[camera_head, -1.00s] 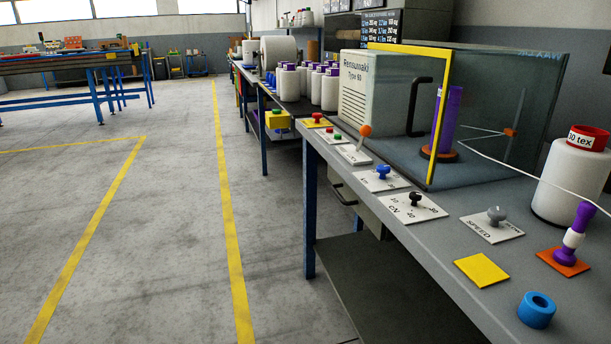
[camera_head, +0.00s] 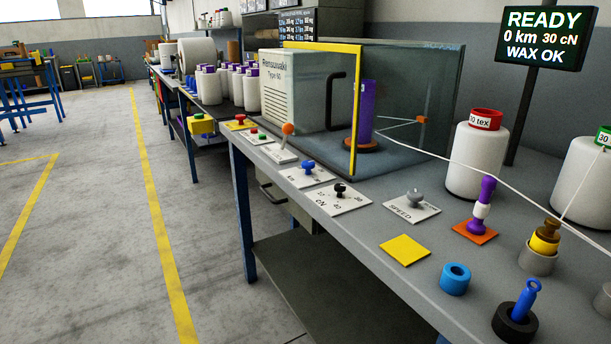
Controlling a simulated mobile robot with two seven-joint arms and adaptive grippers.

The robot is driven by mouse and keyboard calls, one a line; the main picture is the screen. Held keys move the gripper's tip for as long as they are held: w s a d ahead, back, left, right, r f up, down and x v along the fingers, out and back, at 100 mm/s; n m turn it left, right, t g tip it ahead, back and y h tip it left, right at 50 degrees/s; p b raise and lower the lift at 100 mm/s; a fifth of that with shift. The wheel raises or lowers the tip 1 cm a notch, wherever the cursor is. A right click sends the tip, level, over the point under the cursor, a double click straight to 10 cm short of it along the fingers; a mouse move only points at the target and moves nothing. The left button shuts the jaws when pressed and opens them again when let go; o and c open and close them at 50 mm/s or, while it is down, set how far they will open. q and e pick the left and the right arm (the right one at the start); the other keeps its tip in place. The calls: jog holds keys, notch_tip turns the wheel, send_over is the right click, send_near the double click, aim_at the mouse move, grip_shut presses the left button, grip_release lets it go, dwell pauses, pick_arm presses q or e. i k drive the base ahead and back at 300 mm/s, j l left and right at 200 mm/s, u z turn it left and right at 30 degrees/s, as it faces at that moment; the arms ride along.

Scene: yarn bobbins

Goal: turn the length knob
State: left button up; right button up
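Several knobs stand on white plates along the front edge of the bench. A black knob (camera_head: 340,190) is on a plate marked cN, and a grey knob (camera_head: 414,197) on one marked SPEED. No plate readably says length; the blue knob may be it, but I cannot tell for sure. A display (camera_head: 543,38) reads READY, 0 km, 30 cN, WAX OK. Neither of my grippers is in view.
A clear-sided machine box (camera_head: 410,90) with a yellow frame stands behind the knobs. A lever with an orange ball (camera_head: 287,129) rises left of the blue knob. White yarn cones (camera_head: 476,160) stand at right. The floor left of the bench is clear.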

aim_at(307, 164)
jog(key=i+j+z, duration=0.1)
jog(key=j+z, duration=0.15)
jog(key=z, duration=0.25)
jog(key=j+z, duration=0.25)
jog(key=z, duration=0.2)
jog(key=j+z, duration=0.4)
jog(key=j, duration=0.75)
